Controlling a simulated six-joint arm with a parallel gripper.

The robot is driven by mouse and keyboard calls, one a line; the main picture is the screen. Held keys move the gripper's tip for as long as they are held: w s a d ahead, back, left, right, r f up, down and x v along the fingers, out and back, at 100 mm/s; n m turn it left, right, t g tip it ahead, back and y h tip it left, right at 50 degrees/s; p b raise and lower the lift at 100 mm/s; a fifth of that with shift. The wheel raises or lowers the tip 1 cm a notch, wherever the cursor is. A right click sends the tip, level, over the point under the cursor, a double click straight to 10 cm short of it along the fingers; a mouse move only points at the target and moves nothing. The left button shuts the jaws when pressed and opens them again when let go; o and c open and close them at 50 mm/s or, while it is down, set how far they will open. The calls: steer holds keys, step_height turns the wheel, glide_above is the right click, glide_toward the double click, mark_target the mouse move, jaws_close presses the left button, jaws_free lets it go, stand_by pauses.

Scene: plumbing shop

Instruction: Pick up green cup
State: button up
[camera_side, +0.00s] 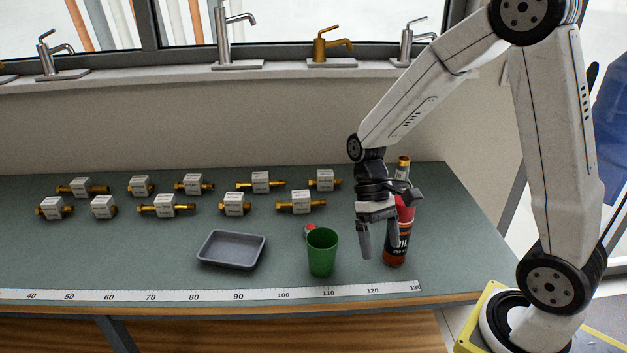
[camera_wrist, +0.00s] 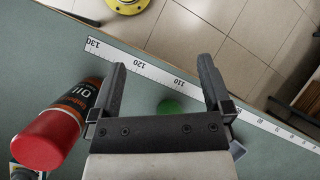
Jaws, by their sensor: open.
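The green cup (camera_side: 322,252) stands upright on the bench near its front edge in the side view, with its open top up. In the wrist view a small green part of the cup (camera_wrist: 168,106) shows between my fingers, above the gripper's palm; the rest is hidden. My gripper (camera_side: 379,243) is open and points down, to the right of the cup and apart from it in the side view. Its two fingers (camera_wrist: 162,68) are spread wide in the wrist view, with nothing held between them.
A red oil bottle (camera_side: 397,244) stands close to the right of my gripper and shows at left in the wrist view (camera_wrist: 75,108). A small grey tray (camera_side: 231,250) lies left of the cup. A ruler strip (camera_side: 200,295) runs along the front edge. Several brass fittings sit farther back.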

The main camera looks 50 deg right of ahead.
steer(key=w+a+r+n+t+h, duration=0.4)
steer(key=w+n+t+h, duration=0.3)
steer(key=n, duration=0.6)
steer(key=w+a+r+n+t+h, duration=0.45)
steer(key=n+h, duration=0.35)
steer(key=n, duration=0.5)
glide_toward(319, 265)
steer(key=shift+m+g+h, duration=0.3)
steer(key=shift+g, duration=0.05)
steer(key=x, duration=0.4)
steer(key=shift+w+d+r, duration=0.1)
steer(key=shift+w+d, duration=0.1)
steer(key=shift+w, duration=0.25)
steer(key=shift+f, duration=0.4)
steer(key=shift+x, duration=1.3)
steer(key=shift+w+d, duration=0.1)
